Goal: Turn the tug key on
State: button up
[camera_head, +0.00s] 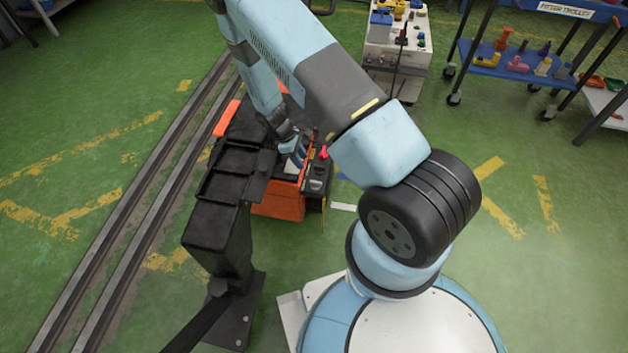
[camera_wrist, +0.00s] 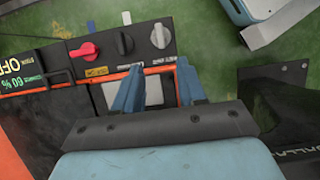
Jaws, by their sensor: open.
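The orange tug (camera_head: 276,207) stands left of my arm's base, with a dark control panel (camera_head: 316,183) on its side. I cannot tell which is the key; the small labels are unreadable. A display (camera_wrist: 20,75) at the panel's left shows "OFF" and "60 %". My gripper (camera_wrist: 157,84) is open and empty, its blue fingers over a grey plate (camera_wrist: 150,93) beside the panel's orange edge, below the knobs. The fingers are apart from all knobs.
A black stand with trays (camera_head: 222,190) rises close to the tug's left. Rails (camera_head: 150,185) run along the floor at left. A white cart (camera_head: 397,45) and a fitter trolley (camera_head: 520,65) stand at the back. Green floor is clear at right.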

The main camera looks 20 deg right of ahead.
aim_at(315, 182)
jog(key=x, duration=1.3)
jog(key=shift+s+f, duration=0.1)
jog(key=shift+f, duration=0.05)
grip_shut()
